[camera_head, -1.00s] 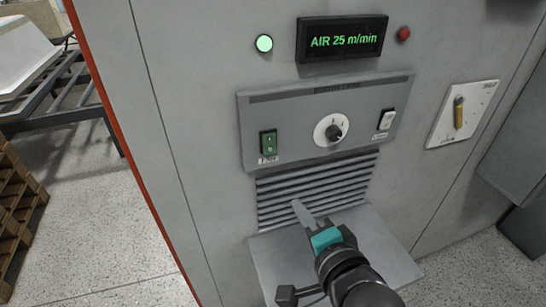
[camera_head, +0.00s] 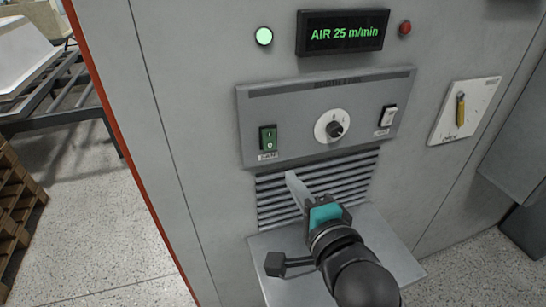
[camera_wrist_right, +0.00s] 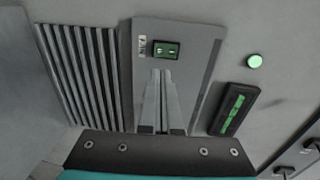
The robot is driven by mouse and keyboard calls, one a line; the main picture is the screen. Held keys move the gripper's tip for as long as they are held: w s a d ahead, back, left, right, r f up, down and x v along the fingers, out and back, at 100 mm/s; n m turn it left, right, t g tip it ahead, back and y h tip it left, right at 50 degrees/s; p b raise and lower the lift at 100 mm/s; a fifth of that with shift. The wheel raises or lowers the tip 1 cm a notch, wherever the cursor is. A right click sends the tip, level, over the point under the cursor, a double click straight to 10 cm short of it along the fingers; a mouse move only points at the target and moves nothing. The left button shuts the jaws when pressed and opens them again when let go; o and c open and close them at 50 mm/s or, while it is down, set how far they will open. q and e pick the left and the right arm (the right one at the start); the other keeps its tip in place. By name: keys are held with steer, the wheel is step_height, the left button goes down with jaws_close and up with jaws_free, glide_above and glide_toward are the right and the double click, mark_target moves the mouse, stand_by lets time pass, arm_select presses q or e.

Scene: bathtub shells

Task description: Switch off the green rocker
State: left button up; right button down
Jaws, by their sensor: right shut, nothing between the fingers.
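The green rocker (camera_head: 268,138) sits at the left end of the grey control panel (camera_head: 290,110). It also shows in the right wrist view (camera_wrist_right: 166,49), just beyond the fingertips. My right gripper (camera_head: 291,176) is shut and empty. Its fingertips are below and a little right of the rocker in the head view, in front of the vent slats. In the right wrist view the shut fingers (camera_wrist_right: 161,75) point toward the rocker, and a gap shows between them and it. My left gripper is not in view.
The panel also holds a round knob (camera_head: 334,130) and a white rocker (camera_head: 389,116). Above are a lit green lamp (camera_head: 264,36), a display (camera_head: 342,33) reading "AIR 25 m/min" and a red lamp (camera_head: 405,28). A yellow handle (camera_head: 460,109) is at right. A grey shelf (camera_head: 400,255) juts out below the vent (camera_head: 345,176).

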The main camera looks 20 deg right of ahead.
mark_target(268, 145)
steer(key=w+b, duration=0.1)
steer(key=w, duration=0.3)
steer(key=w+f+b, duration=0.1)
steer(key=w, duration=0.3)
steer(key=w+b, duration=0.1)
steer(key=w, duration=0.2)
steer(key=shift+w+a+f, duration=0.2)
steer(key=shift+w+f, duration=0.15)
steer(key=shift+w, duration=0.05)
steer(key=b, duration=0.1)
steer(key=t+b, duration=0.1)
steer(key=b, duration=0.1)
steer(key=shift+w+f, duration=0.2)
steer(key=shift+f, duration=0.2)
steer(key=shift+r, duration=0.3)
